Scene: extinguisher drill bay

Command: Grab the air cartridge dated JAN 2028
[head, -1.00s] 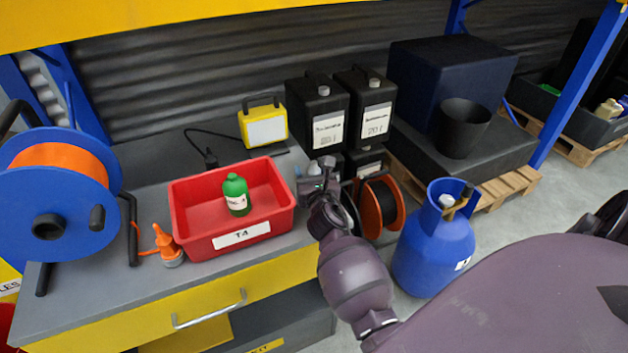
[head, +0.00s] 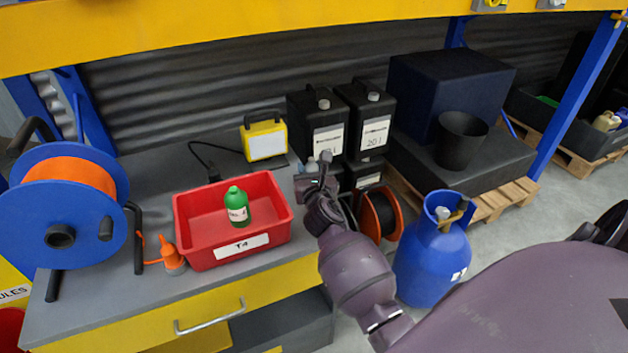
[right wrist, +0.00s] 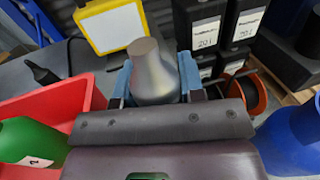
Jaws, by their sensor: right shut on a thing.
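My right gripper (head: 314,170) is shut on a grey metallic cartridge (right wrist: 153,68) with a narrowed neck. In the right wrist view the cartridge stands between the blue fingertips, its lower part hidden by my gripper. No date shows on its visible side. A green cartridge (head: 236,207) with a white label stands in the red tray (head: 215,256) marked T4; its label is too small to read. It also shows at the left edge of the right wrist view (right wrist: 28,140). The right gripper is just right of the tray. My left gripper is not in view.
Black canisters (head: 318,122) stand behind my gripper. A blue gas cylinder (head: 432,252) stands on the floor to the right.

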